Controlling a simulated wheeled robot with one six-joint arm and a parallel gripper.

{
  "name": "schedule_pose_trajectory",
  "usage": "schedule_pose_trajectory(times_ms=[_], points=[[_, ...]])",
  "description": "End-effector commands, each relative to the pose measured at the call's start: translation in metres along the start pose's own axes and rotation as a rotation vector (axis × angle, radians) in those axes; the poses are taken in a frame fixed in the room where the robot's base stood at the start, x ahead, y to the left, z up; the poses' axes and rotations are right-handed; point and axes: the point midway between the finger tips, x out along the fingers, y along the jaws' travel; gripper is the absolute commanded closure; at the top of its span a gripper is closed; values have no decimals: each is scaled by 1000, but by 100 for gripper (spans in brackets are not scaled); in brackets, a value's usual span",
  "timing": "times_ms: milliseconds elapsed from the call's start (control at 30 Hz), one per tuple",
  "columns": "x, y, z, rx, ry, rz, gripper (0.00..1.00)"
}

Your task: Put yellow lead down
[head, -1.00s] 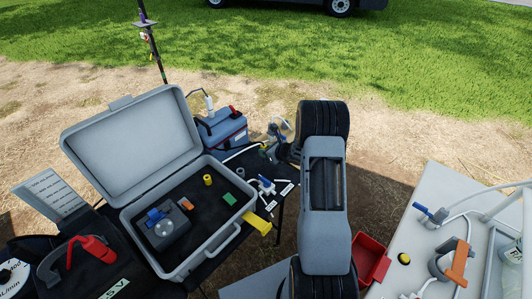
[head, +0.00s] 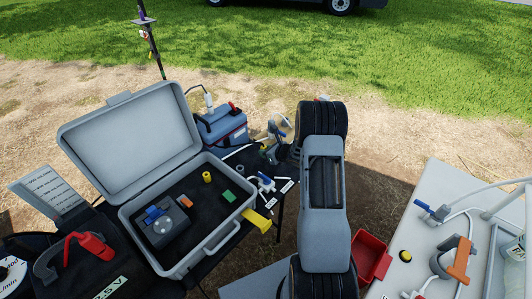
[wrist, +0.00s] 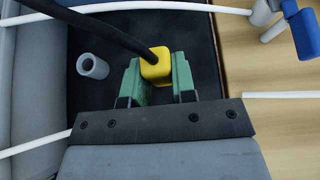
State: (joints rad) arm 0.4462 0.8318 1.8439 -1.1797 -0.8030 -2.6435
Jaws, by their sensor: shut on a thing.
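The yellow lead (wrist: 156,64) is a small yellow block end on a thick black cable that runs to the upper left in the wrist view. My gripper (wrist: 158,82) has green fingertips on either side of it and is shut on it. The lead is over or near a black surface; whether it touches that surface cannot be told. In the head view my arm covers much of the middle, and the gripper end is small beside the battery (head: 221,128), which has a red clamp on top.
A grey cylinder (wrist: 93,66) stands left of the lead. A blue-handled valve (wrist: 303,32) and white tubes lie to the right and above. An open grey case (head: 228,240) sits on the black table. A red bin (head: 371,258) is right of my arm.

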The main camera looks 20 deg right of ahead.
Motion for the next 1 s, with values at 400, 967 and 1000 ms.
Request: schedule_pose_trajectory(times_ms=[400, 967, 1000], points=[[2, 0, -3, 0, 0, 0, 66], [-3, 0, 4, 0, 0, 0, 50], [-4, 0, 7, 0, 1, 0, 50]])
